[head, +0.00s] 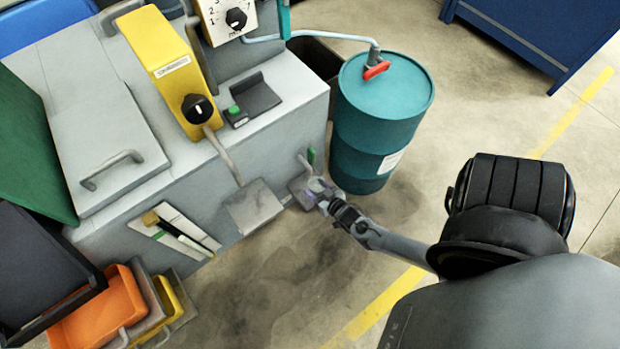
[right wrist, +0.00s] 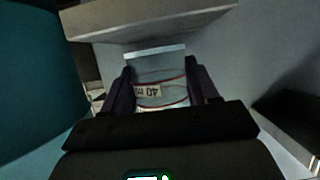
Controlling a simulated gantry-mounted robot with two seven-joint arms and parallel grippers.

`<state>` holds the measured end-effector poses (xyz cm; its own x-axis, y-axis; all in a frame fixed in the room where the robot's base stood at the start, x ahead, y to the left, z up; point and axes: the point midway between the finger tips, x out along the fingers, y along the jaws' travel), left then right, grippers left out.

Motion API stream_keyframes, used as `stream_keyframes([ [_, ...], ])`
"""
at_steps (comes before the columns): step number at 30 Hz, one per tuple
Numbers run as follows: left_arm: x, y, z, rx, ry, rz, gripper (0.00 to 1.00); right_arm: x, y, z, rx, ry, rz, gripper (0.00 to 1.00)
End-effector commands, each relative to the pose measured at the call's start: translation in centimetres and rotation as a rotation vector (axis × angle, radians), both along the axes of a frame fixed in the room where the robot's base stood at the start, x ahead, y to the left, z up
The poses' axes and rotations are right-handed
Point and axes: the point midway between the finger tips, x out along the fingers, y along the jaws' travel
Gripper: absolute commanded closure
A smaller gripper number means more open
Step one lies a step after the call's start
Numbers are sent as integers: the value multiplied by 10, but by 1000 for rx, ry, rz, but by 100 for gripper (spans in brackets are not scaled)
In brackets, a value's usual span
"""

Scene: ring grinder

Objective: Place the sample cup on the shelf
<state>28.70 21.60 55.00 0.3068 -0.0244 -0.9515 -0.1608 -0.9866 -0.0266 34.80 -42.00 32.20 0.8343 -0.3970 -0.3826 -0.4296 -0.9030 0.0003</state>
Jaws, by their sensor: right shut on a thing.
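The sample cup (right wrist: 160,85) is clear, with a printed label and red lines, and shows between the two dark fingers of my right gripper (right wrist: 162,92) in the right wrist view. The fingers are shut on its sides. The cup is too small there to make out clearly. A grey ledge (right wrist: 150,18) lies just beyond the cup in the right wrist view; I cannot tell whether they touch. My left gripper is not in view.
A teal drum (head: 382,110) stands close to the right gripper. The grey machine (head: 150,200) has a sloping metal plate (head: 254,206) at its front, left of the gripper. Orange (head: 95,312) and yellow bins stand at lower left. The floor in front is clear.

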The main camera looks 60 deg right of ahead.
Motion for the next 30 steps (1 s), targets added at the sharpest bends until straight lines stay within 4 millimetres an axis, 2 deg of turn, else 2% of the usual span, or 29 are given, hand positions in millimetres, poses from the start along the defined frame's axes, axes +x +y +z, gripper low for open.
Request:
stream_keyframes([
  [5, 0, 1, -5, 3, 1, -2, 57, 7, -4, 0, -1, -3, 0, 70],
  [12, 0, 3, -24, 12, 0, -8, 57, 38, -18, -3, -3, -3, 0, 70],
  [16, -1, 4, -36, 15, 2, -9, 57, 36, -18, -16, -1, 0, 0, 70],
  [29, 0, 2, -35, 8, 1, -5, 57, 36, -18, -17, -1, -1, 0, 70],
  [30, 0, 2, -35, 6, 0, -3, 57, 36, -18, -18, -1, -1, 0, 39],
])
